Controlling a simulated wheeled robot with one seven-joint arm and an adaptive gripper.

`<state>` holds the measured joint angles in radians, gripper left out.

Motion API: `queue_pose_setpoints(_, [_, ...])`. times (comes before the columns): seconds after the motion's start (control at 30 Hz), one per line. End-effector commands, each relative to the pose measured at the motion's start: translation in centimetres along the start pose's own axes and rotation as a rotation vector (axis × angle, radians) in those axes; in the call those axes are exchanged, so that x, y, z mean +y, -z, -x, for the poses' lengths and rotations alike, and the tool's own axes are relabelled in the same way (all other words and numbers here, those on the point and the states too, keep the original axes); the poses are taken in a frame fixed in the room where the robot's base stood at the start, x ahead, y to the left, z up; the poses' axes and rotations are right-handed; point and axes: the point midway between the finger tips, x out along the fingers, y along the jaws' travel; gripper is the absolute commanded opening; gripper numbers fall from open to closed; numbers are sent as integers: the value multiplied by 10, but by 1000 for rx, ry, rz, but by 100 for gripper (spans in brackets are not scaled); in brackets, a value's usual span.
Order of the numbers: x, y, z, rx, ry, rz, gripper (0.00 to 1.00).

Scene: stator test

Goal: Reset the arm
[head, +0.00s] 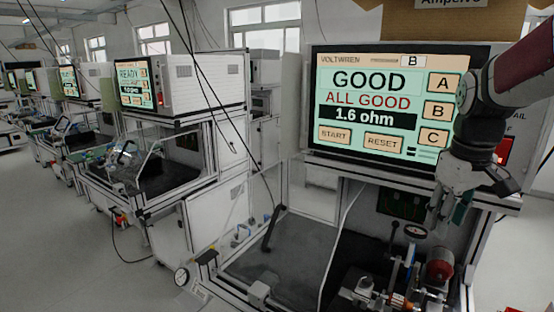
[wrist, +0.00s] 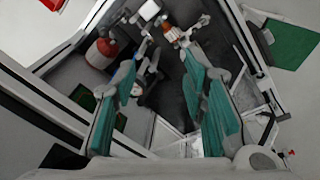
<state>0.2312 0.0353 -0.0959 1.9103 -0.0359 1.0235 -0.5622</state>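My arm comes in from the right edge of the head view, with dark red and grey links. My gripper (head: 440,215) hangs at the right, in front of the test bench and below the screen's right side. In the wrist view my gripper (wrist: 165,45) shows two teal-padded fingers spread apart, with nothing between the pads. The bench's fixture lies beyond them. The test screen (head: 375,105) reads "GOOD", "ALL GOOD" and "1.6 ohm", with START, RESET, A, B and C buttons.
A red cylinder (head: 440,266) and a round gauge (head: 415,231) stand on the bench fixture below my gripper. A cardboard box (head: 425,18) sits on top of the tester. More benches line the left, with open floor (head: 60,220) in front.

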Motion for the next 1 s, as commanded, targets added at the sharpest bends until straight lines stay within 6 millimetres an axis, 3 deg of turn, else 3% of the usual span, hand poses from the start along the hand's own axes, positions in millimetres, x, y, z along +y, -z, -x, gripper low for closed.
queue_pose_setpoints(0.03, [-18, -8, 13, 29, -3, -15, 39])
queue_pose_setpoints(0.2, [-70, -37, 40, 112, -3, -81, 39])
queue_pose_setpoints(0.5, [-147, -102, 58, 251, 18, -194, 39])
queue_pose_setpoints(0.73, [-177, -136, 52, 315, 37, -253, 39])
queue_pose_setpoints(1.0, [-183, -144, 49, 328, 42, -270, 39])
